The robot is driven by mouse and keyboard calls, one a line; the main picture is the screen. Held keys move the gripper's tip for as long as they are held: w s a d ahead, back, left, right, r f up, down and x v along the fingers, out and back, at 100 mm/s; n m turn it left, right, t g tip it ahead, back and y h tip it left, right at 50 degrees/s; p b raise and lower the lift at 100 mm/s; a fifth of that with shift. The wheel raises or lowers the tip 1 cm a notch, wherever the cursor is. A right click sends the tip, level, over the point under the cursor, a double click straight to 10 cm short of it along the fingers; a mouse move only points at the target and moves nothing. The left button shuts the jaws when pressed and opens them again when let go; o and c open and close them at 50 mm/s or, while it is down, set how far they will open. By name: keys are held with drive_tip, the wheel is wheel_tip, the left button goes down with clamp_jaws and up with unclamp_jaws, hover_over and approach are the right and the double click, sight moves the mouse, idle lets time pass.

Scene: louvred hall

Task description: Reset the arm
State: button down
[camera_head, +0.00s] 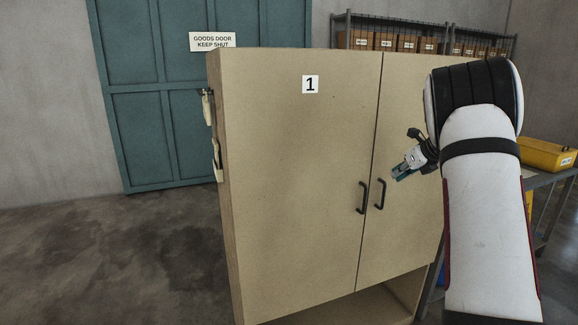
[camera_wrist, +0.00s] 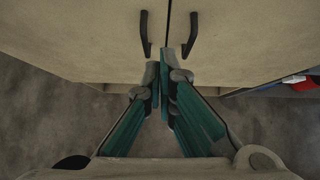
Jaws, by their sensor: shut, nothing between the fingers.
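My gripper (camera_head: 400,172) is in front of the right door of a tan cabinet marked 1 (camera_head: 290,170). It is apart from the two dark door handles, the left handle (camera_head: 362,198) and the right handle (camera_head: 380,194). In the wrist view my gripper (camera_wrist: 161,75) has its teal fingers closed together with nothing held. The left handle (camera_wrist: 145,34) and right handle (camera_wrist: 190,35) show just beyond the fingertips. Both cabinet doors look shut. My white arm covers part of the cabinet's right side in the head view.
A metal table with a yellow bin (camera_head: 545,154) stands at the right, behind my arm. A shelf of labelled boxes (camera_head: 408,43) is at the back. A teal goods door (camera_head: 140,120) is at the back left. The floor (camera_head: 120,250) at the left is clear.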

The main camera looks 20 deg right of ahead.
drive_tip(key=shift+r, duration=0.1)
drive_tip(key=w+a+r+m+t+h, duration=0.1)
drive_tip(key=a+r+m+t+h, duration=0.15)
drive_tip(key=r+m, duration=0.4)
drive_tip(key=w+a+r+m+t+h, duration=0.1)
drive_tip(key=a+r+m+t, duration=0.2)
drive_tip(key=r, duration=0.7)
drive_tip(key=s+a+r+m+g+h, duration=0.1)
drive_tip(key=s+a+r+m+h, duration=0.2)
drive_tip(key=s+a+r+m, duration=0.45)
drive_tip(key=s+a+f+m+g+y, duration=0.2)
drive_tip(key=s+a+f+m, duration=0.4)
drive_tip(key=s+a, duration=0.3)
drive_tip(key=s+a+f+m+g+y, duration=0.2)
drive_tip(key=s+a+f+m+g, duration=0.1)
drive_tip(key=s+a+f+m, duration=0.4)
drive_tip(key=s+a+f+m+g+y, duration=0.2)
drive_tip(key=s+a+f+m, duration=0.4)
drive_tip(key=s+a, duration=0.6)
drive_tip(key=s+f+g, duration=0.1)
drive_tip(key=s, duration=0.3)
drive_tip(key=shift+a, duration=0.25)
drive_tip(key=shift+g, duration=0.25)
